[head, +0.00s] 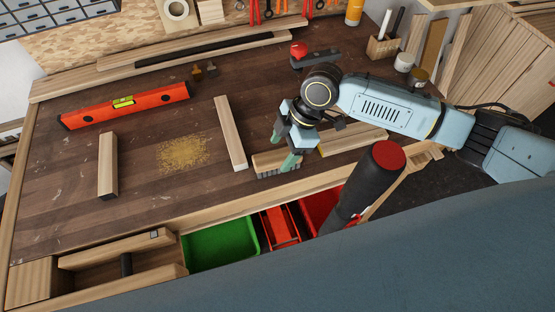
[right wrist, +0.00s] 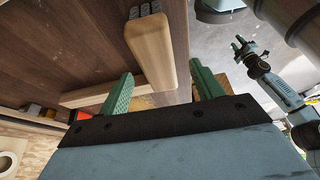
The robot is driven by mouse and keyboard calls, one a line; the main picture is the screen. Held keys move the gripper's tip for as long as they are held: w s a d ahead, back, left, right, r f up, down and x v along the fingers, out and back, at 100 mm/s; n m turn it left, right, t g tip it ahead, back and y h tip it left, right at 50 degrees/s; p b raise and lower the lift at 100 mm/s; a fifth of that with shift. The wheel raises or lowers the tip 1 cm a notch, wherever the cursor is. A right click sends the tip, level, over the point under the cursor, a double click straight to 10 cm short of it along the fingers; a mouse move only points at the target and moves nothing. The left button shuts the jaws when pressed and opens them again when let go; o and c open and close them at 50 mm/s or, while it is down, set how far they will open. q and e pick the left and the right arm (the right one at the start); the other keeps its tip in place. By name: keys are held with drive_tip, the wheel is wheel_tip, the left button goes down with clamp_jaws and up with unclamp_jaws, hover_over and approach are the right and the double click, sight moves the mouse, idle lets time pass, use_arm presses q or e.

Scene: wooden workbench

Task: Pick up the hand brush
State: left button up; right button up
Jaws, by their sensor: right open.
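The hand brush (head: 263,162) lies on the workbench near its front edge, a wooden body with dark bristles. It also shows in the right wrist view (right wrist: 151,55), with dark tufts at its far end. My right gripper (head: 284,150) is open over the brush, one green finger on each side of the wood. The right wrist view shows gaps between the wood and both fingers. A finger and the arm partly hide the brush in the head view. My left gripper (right wrist: 238,43) shows small and far off in the right wrist view; its opening is unclear.
Sawdust (head: 184,153) lies left of a wooden strip (head: 230,132). A wooden block (head: 108,165) and red level (head: 125,106) lie further left. A wooden piece (head: 352,140) lies under my right arm. A green bin (head: 222,242) and a dark red-topped cylinder (head: 358,190) are at the front.

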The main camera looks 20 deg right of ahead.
sight(278, 156)
drive_tip(key=shift+x, duration=1.7)
drive_tip(key=shift+w+f, duration=0.1)
drive_tip(key=shift+f, duration=0.1)
drive_tip(key=c, duration=1.1)
drive_tip(key=shift+r, duration=0.15)
wheel_tip(278, 156, up, 10)
drive_tip(key=shift+r, duration=0.15)
